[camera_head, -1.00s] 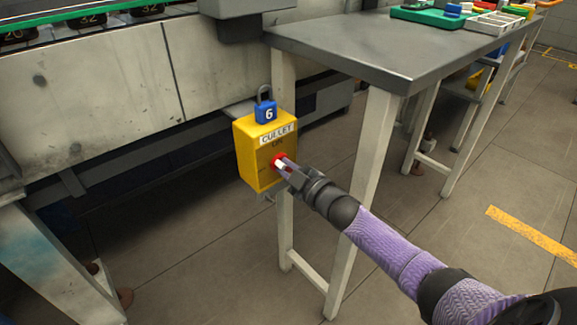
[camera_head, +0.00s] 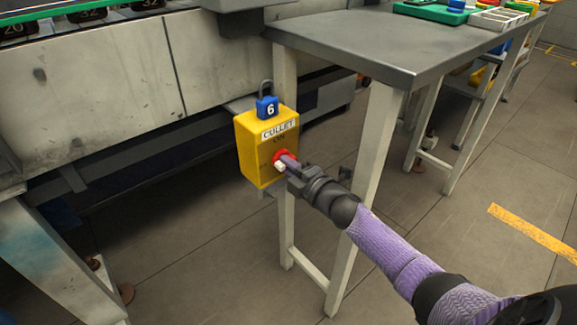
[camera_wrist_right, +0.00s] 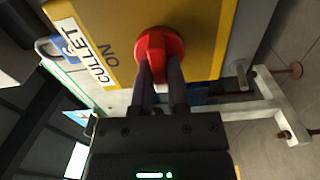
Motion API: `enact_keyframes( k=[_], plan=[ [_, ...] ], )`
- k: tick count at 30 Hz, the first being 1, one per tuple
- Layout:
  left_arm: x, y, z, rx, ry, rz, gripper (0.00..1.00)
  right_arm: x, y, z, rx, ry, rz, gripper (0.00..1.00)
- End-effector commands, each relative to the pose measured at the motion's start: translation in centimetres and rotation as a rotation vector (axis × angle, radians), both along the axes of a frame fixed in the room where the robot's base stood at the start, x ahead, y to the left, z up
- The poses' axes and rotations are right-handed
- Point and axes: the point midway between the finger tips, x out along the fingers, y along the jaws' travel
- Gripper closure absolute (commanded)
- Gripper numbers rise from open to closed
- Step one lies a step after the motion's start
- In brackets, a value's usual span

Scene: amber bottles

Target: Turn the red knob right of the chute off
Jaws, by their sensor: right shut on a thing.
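A yellow box (camera_head: 254,160) labelled CULLET stands in front of the grey machine, by the table leg. The word ON shows above its red knob (camera_head: 280,157). The knob, with its red handle, also shows in the right wrist view (camera_wrist_right: 158,55). My right gripper (camera_head: 284,163) is shut on the knob, its dark fingers on either side of the handle in the right wrist view (camera_wrist_right: 160,82). Part of the knob is hidden by the fingers. A blue padlock marked 6 (camera_head: 267,107) is on top of the box. My left gripper is not in view.
A grey table (camera_head: 390,50) stands right of the box, its pale leg (camera_head: 368,180) close to my right forearm. The grey machine (camera_head: 90,75) fills the left. Floor with a yellow stripe (camera_head: 530,235) is clear at the right.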

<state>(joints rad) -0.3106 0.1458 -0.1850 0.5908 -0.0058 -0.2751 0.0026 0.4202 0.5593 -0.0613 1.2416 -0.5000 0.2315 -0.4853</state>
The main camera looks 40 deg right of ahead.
Motion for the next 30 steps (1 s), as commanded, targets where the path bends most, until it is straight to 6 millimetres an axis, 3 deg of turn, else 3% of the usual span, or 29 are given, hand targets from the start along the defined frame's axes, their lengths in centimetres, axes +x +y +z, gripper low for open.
enact_keyframes(
  k=[20, 21, 25, 30],
  plan=[
    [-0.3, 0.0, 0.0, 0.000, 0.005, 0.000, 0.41, 0.0, 0.0, -0.2, -0.050, 0.000, 0.000, 1.00],
    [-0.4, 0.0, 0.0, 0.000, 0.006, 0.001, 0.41, 0.0, 0.0, -0.2, -0.050, 0.000, 0.000, 0.72],
    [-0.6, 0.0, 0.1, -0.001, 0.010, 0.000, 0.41, 0.0, 0.0, -0.1, -0.049, -0.001, 0.000, 0.46],
    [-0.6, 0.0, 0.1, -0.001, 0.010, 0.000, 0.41, 0.0, 0.0, -0.1, -0.048, -0.003, 0.000, 0.46]
  ],
)
